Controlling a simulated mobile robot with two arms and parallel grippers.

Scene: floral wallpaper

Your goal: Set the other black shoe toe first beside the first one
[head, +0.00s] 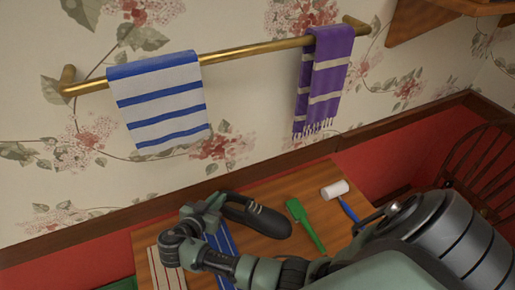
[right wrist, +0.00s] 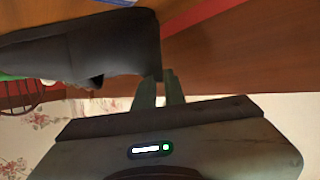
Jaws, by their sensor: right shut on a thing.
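A black shoe (head: 258,216) is in my right gripper (head: 218,206) in the head view, above the wooden table (head: 270,187). The gripper is shut on the shoe's left end, and the rest of the shoe points to the right. In the right wrist view the dark shoe (right wrist: 85,45) extends left from the fingertips (right wrist: 160,82) of the right gripper. I make out only one black shoe. Whether it touches the table I cannot tell. My left gripper is not in view.
A green brush (head: 306,225), a white cylinder (head: 335,190) and a blue item (head: 348,208) lie right of the shoe. A blue striped cloth (head: 222,245) and a red striped cloth (head: 167,270) lie at left. Towels hang from a brass rail (head: 250,49) behind.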

